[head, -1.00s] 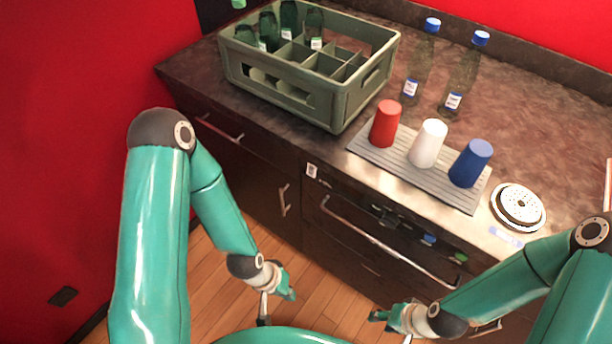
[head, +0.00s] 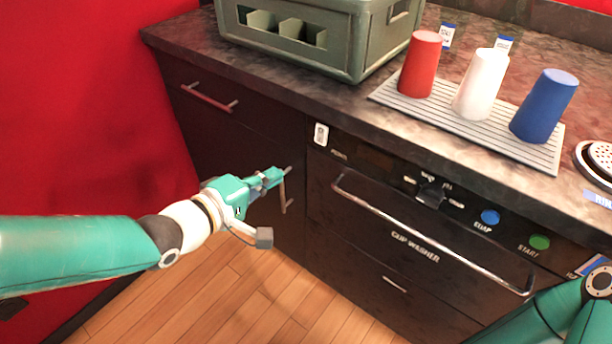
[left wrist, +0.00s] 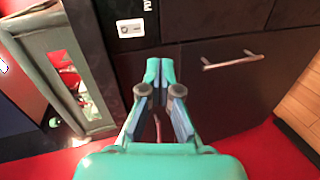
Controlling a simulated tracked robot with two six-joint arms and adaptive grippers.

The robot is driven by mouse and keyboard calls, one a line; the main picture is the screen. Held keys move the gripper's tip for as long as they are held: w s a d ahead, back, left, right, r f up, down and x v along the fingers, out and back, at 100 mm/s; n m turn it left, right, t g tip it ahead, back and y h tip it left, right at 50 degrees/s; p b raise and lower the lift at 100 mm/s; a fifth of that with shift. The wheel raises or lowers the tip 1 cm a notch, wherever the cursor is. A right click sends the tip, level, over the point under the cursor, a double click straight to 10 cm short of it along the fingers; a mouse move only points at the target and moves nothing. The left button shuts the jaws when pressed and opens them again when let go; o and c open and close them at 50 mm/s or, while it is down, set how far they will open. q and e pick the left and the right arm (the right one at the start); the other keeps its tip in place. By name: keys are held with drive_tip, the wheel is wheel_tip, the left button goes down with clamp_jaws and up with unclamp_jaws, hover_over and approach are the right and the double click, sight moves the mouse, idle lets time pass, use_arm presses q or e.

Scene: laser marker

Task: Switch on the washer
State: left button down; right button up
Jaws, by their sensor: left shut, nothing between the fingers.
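The cup washer (head: 415,243) is a dark front under the counter, with a silver handle bar (head: 430,228). Its panel has a black knob (head: 430,195), a blue soap button (head: 490,216) and a green start button (head: 539,242). A small white switch-like plate (head: 321,134) is at the panel's upper left; a white plate also shows in the left wrist view (left wrist: 130,28). My left gripper (head: 281,174) is shut and empty, left of the washer and below the plate. In the left wrist view its fingers (left wrist: 160,68) meet in front of dark cabinet fronts. My right gripper is out of view.
A green crate (head: 340,45) stands on the counter (head: 190,40). Red (head: 420,66), white (head: 481,86) and blue (head: 545,108) cups stand on a grey ridged mat (head: 390,92). Drawer handles (head: 208,97) stick out at the left. The wooden floor (head: 250,300) is clear.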

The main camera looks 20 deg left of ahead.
use_arm(q)
drive_tip(key=shift+s+a+r+n+t+h+b, duration=0.15)
drive_tip(key=shift+s+r+n+t+b, duration=0.15)
drive_tip(key=shift+s+r+b, duration=0.2)
drive_tip(key=shift+s+r+n+t+h+b, duration=0.2)
drive_tip(key=shift+s+r+t+b, duration=0.15)
drive_tip(key=shift+r, duration=0.2)
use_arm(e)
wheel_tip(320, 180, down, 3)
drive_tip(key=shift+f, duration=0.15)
use_arm(q)
drive_tip(key=shift+w, duration=0.1)
